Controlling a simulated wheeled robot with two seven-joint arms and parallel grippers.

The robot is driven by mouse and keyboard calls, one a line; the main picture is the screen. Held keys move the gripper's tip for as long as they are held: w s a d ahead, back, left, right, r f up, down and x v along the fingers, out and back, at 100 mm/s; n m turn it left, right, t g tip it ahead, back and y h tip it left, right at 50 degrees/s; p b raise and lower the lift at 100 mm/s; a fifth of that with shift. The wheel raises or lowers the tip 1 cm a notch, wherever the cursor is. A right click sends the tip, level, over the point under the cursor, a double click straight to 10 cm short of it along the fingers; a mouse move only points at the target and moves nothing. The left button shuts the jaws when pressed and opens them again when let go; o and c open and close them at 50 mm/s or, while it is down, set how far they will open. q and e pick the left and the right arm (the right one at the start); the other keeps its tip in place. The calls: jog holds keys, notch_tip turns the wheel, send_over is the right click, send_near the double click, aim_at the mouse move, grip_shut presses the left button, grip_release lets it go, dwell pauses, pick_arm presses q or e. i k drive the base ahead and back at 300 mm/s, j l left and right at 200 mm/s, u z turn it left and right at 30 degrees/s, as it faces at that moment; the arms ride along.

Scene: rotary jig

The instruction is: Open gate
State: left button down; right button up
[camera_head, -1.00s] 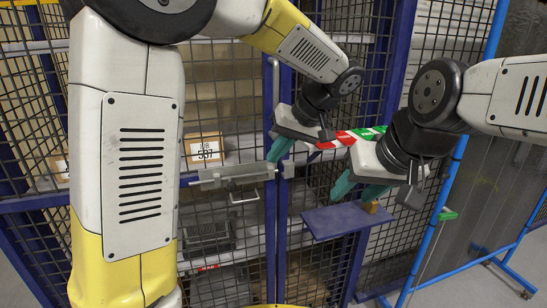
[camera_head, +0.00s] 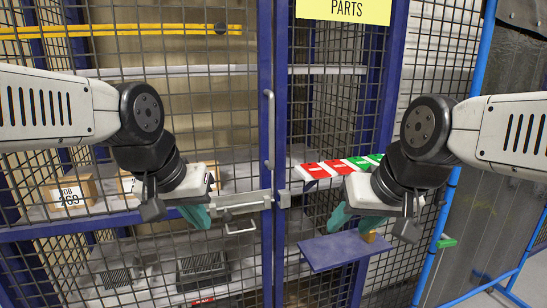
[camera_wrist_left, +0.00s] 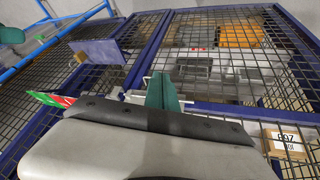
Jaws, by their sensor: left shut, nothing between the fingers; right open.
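The gate is a blue-framed mesh panel (camera_head: 266,60) and stands closed against the blue post beside it. It has a grey vertical handle (camera_head: 268,130). A grey horizontal latch (camera_head: 245,203) spans the gap between gate and post, with a small wire loop under it. My left gripper (camera_head: 197,216) is shut and empty at the latch's left end; I cannot tell whether it touches. In the left wrist view its teal fingers (camera_wrist_left: 162,92) stand together before the latch (camera_wrist_left: 135,97). My right gripper (camera_head: 353,220) is open and empty, right of the post.
A blue shelf plate (camera_head: 332,251) sticks out below my right gripper. A red, white and green striped bar (camera_head: 335,168) is behind it. Labelled boxes (camera_head: 70,196) stand on shelving behind the mesh. A blue tubular frame (camera_head: 470,100) stands at right.

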aim_at(28, 230)
jog(key=u, duration=1.35)
